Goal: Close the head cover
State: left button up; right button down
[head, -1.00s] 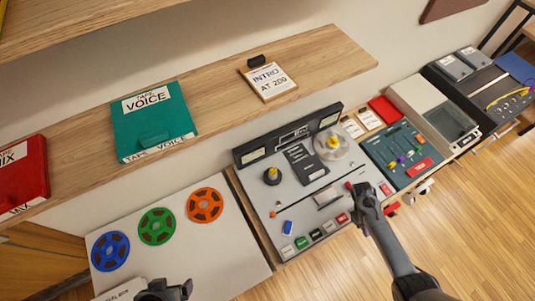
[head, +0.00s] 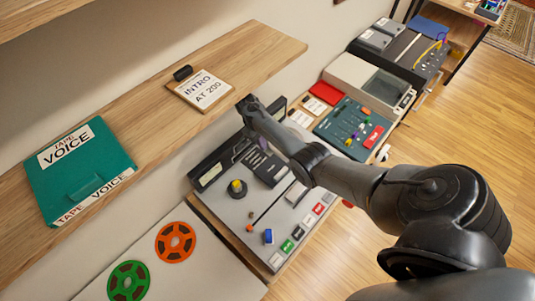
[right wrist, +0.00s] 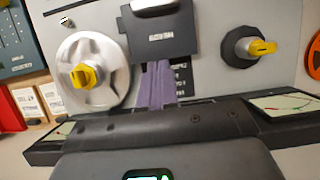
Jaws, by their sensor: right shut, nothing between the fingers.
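The tape machine (head: 225,200) stands on the bench below the shelf. Its head cover, a dark block with a small label (head: 271,170), sits mid-deck beside a silver part (head: 296,193). In the right wrist view the labelled cover (right wrist: 160,42) is at upper centre, with the silver part (right wrist: 155,7) beyond it. I cannot tell the cover's exact angle. My right gripper (head: 241,150) reaches down over the machine's back panel, largely hidden by my arm in the head view. Its purplish fingers (right wrist: 158,65) are shut and empty, close to the cover's near edge; contact is unclear. My left gripper is out of view.
A silver reel with a yellow knob (right wrist: 85,75) and a bare hub with a yellow knob (right wrist: 250,47) flank the cover. The back panel carries a meter (right wrist: 290,104). The shelf (head: 140,130) overhangs at left. A teal panel (head: 352,125) stands beyond the machine.

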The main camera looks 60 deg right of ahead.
jog(key=b, duration=0.5)
send_near(271, 168)
jog(key=x, duration=0.5)
jog(key=shift+d, duration=0.1)
jog(key=s+p, duration=0.1)
jog(key=p, duration=0.1)
jog(key=s+r+p, duration=0.1)
jog(key=shift+s+a, duration=0.25)
jog(key=shift+s, duration=0.15)
jog(key=shift+s+a+f+p, duration=0.15)
jog(key=shift+s+p, duration=0.15)
jog(key=shift+s, duration=0.15)
jog(key=shift+s+f, duration=0.1)
jog(key=shift+s, duration=0.1)
